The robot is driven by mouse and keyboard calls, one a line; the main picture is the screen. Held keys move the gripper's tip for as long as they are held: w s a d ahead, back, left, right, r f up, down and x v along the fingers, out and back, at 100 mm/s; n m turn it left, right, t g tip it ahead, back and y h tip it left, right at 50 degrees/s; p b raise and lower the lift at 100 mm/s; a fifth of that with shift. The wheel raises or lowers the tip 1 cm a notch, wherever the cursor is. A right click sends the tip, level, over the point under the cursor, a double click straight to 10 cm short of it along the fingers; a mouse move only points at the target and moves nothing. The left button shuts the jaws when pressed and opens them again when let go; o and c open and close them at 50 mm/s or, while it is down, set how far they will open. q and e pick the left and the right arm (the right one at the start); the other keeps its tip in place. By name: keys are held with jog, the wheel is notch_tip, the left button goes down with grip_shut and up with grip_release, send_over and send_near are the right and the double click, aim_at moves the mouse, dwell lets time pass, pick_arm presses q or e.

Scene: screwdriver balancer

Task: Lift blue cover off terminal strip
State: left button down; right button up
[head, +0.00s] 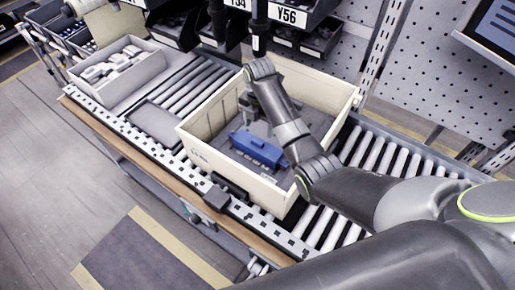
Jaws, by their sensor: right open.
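The blue cover (257,149) lies inside a cream bin, near its front wall. Its near side has several small bumps. The terminal strip cannot be made out apart from the cover. My right arm reaches in from the right over the bin. My right gripper (246,117) is small and grey, inside the bin just behind and above the cover; it looks empty. Its fingertips are partly hidden and hard to separate from the grey bin floor. I cannot tell whether it touches the cover. My left gripper is not in view.
The cream bin (209,156) stands on a roller conveyor (365,150). A grey tray (128,92) with white parts is at left. Shelf bins (300,38) and a perforated panel (440,85) stand behind. The bin's walls surround the cover closely at the front.

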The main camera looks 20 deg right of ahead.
aim_at(258, 141)
jog(key=shift+f, duration=1)
jog(key=shift+a+f+p, duration=0.1)
jog(key=shift+f+p, duration=0.2)
notch_tip(258, 141, down, 3)
jog(key=shift+a+f+p, duration=0.1)
jog(key=shift+a+p, duration=0.05)
jog(key=shift+p, duration=0.2)
jog(key=shift+f, duration=0.6)
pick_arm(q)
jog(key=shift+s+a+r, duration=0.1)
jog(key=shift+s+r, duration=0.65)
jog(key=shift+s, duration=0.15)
pick_arm(e)
jog(key=shift+c, duration=0.4)
jog(key=c, duration=1.3)
